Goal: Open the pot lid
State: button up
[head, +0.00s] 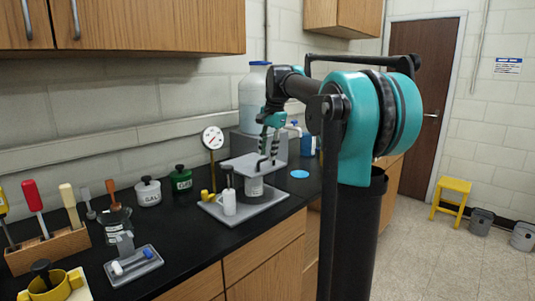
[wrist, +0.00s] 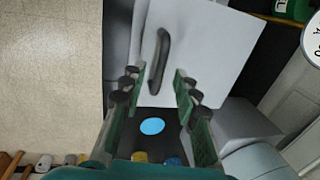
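A light grey square plate lid (head: 243,166) with a dark curved handle (wrist: 161,62) lies over a small labelled pot (head: 254,187) on a grey tray. The plate also fills the upper middle of the wrist view (wrist: 200,50). My gripper (wrist: 157,82) is open above the plate, pointing down. In the wrist view its fingers lie on either side of the handle's near end, with a gap on both sides. My gripper also shows in the head view (head: 267,150). How high the fingertips are above the plate I cannot tell.
A white cylinder (head: 229,203) and a dial gauge (head: 213,138) stand beside the plate. White (head: 148,191) and green (head: 181,179) canisters, a tool rack (head: 47,250) and a small tray (head: 134,266) are left. A blue disc (head: 299,174) lies on the black counter at right.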

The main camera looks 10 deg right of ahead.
jog(key=shift+w+f, duration=0.1)
jog(key=shift+f, duration=0.35)
grip_shut()
